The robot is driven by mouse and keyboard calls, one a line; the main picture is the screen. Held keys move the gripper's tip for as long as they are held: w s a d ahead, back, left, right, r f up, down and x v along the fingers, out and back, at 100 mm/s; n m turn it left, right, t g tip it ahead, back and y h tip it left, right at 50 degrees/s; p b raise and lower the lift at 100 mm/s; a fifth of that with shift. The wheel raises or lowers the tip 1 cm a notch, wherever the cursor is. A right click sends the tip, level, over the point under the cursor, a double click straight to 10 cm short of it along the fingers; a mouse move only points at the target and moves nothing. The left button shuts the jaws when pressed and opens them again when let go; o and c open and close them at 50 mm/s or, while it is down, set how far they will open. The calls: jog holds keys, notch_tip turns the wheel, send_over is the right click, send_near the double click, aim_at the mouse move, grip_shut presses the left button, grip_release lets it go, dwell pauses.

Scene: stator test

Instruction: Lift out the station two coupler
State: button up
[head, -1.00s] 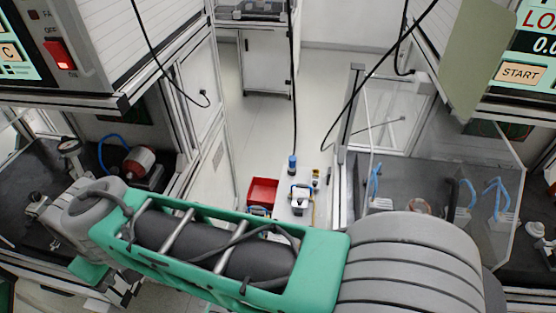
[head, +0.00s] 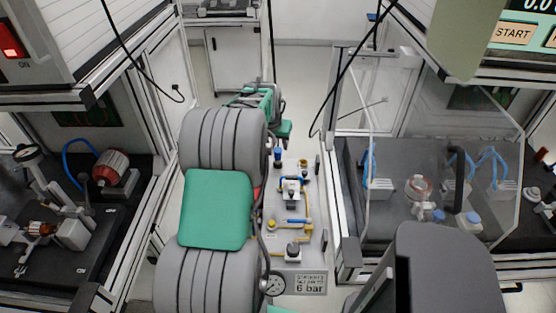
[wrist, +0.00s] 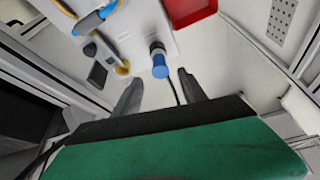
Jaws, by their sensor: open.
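A blue-ended cylindrical fitting, which looks like the coupler (wrist: 159,66), shows in the wrist view on the white panel, with a dark cord running from it. It also shows in the head view as the small blue fitting (head: 277,153) at the panel's far end. I cannot read a label tying it to station two. My gripper (wrist: 160,90) is open and empty. Its two dark fingers are apart, either side of the blue end in the picture, and they do not touch it. The remaining depth is hard to judge.
The white panel (head: 290,212) carries yellow and blue fittings, a gauge (head: 274,285) and a "6 bar" sign (head: 297,283). A red tray (wrist: 190,10) lies beside it. Benches with machine parts stand left and right, with a clear guard (head: 500,150) at the right. Black cables hang overhead.

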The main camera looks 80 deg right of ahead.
aim_at(278, 150)
jog(key=p+x, duration=0.1)
jog(key=x, duration=0.6)
jog(key=shift+d+f, duration=0.15)
jog(key=shift+f, duration=0.1)
jog(key=shift+c, duration=0.4)
grip_shut()
jog(key=shift+r, duration=0.1)
